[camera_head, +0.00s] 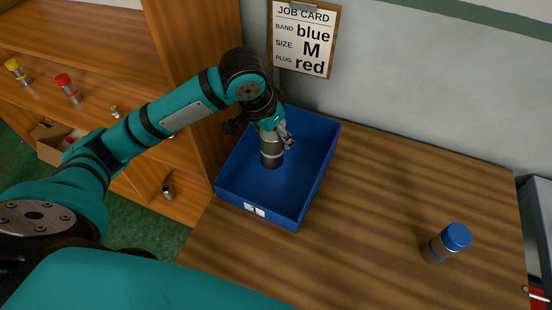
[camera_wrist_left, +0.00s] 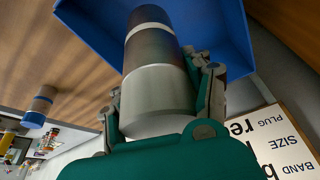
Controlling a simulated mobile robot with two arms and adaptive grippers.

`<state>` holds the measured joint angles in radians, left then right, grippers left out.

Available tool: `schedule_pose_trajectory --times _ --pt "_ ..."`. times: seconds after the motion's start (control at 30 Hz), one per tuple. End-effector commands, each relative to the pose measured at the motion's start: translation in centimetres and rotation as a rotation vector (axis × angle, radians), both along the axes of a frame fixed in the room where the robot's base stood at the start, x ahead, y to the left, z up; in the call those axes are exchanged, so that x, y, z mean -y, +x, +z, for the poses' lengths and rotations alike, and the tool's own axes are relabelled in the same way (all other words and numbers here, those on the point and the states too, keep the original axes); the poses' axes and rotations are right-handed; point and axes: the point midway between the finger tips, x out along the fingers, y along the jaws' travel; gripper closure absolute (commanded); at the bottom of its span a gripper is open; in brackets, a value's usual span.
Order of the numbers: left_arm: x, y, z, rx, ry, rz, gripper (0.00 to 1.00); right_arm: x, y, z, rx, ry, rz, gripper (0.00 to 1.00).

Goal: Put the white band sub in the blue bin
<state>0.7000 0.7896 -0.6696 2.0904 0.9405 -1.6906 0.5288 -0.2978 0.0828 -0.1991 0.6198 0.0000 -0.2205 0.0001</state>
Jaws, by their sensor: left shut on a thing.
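The white band sub (camera_head: 271,152) is a grey metal cylinder with a pale band near its lower end. My left gripper (camera_head: 276,130) is shut on its upper part and holds it upright over the blue bin (camera_head: 314,180). In the left wrist view the sub (camera_wrist_left: 156,85) sits between the fingers of the gripper (camera_wrist_left: 165,95), with its white band toward the bin (camera_wrist_left: 215,25). Whether the sub's lower end touches the bin floor I cannot tell. The bin stands on the wooden table, with a small label on its front. My right gripper is not in view.
A blue-capped sub with a blue band (camera_head: 447,243) stands on the table (camera_head: 380,225) at right. A job card (camera_head: 304,38) hangs on the wall behind the bin. A wooden shelf (camera_head: 75,45) at left holds several small parts. The table's middle is clear.

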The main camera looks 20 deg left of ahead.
Motion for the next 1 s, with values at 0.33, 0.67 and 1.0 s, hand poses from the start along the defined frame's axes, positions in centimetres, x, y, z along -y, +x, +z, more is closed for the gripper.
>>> schedule_pose_trajectory --times 0.33,0.67,1.0 --pt "-2.6 3.0 -1.0 0.008 -0.009 -0.276 1.0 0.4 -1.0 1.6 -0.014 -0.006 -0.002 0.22" --pt "-4.4 4.6 -2.0 0.034 -0.016 -0.443 1.0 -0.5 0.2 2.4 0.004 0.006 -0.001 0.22" --pt "-4.4 4.6 -7.2 0.036 -0.018 -0.453 1.0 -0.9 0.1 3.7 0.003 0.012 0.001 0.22"
